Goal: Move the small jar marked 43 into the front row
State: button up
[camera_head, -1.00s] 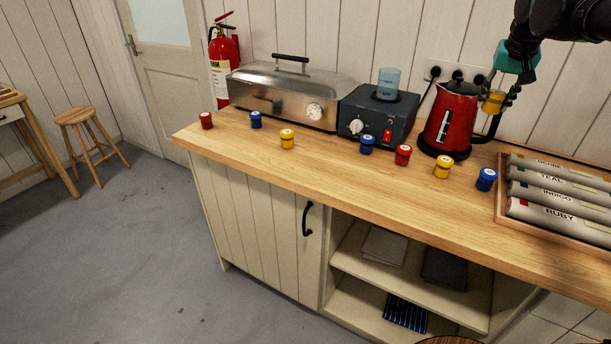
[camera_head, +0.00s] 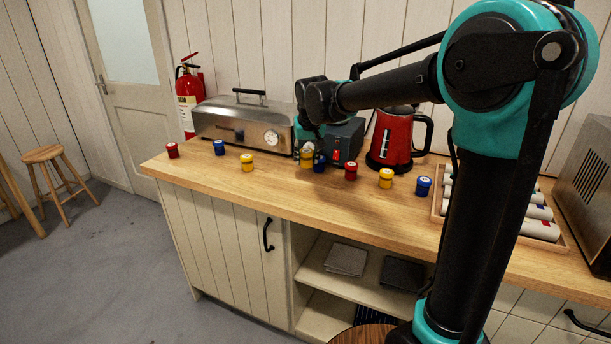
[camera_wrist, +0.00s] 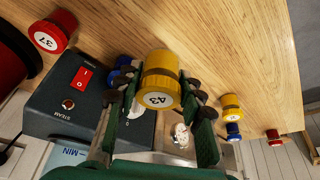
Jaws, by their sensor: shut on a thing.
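My gripper (camera_head: 308,152) is shut on a yellow jar marked 43 (camera_wrist: 158,88), which also shows in the head view (camera_head: 306,160). The jar is close to the counter, in front of the dark steam unit; I cannot tell whether it touches the wood. A blue jar (camera_head: 319,163) stands just to its right, partly hidden by it. Further right stand a red jar (camera_head: 350,171), marked 37 in the wrist view (camera_wrist: 52,32), a yellow jar (camera_head: 386,179) and a blue jar (camera_head: 423,187). To the left stand a yellow (camera_head: 247,163), a blue (camera_head: 219,148) and a red jar (camera_head: 172,151).
A metal steamer (camera_head: 240,124) stands behind the jars on the left. The dark unit with a red switch (camera_head: 346,138) and a red kettle (camera_head: 392,140) stand behind them on the right. A tray of rolls (camera_head: 436,204) is further right. Bare wood lies between the left yellow jar and my gripper.

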aim_at(308, 168)
jog(key=shift+d+f, duration=0.1)
jog(key=shift+f, duration=3.2)
jog(key=o, duration=1.2)
jog(key=shift+f, duration=0.1)
jog(key=v, duration=1.2)
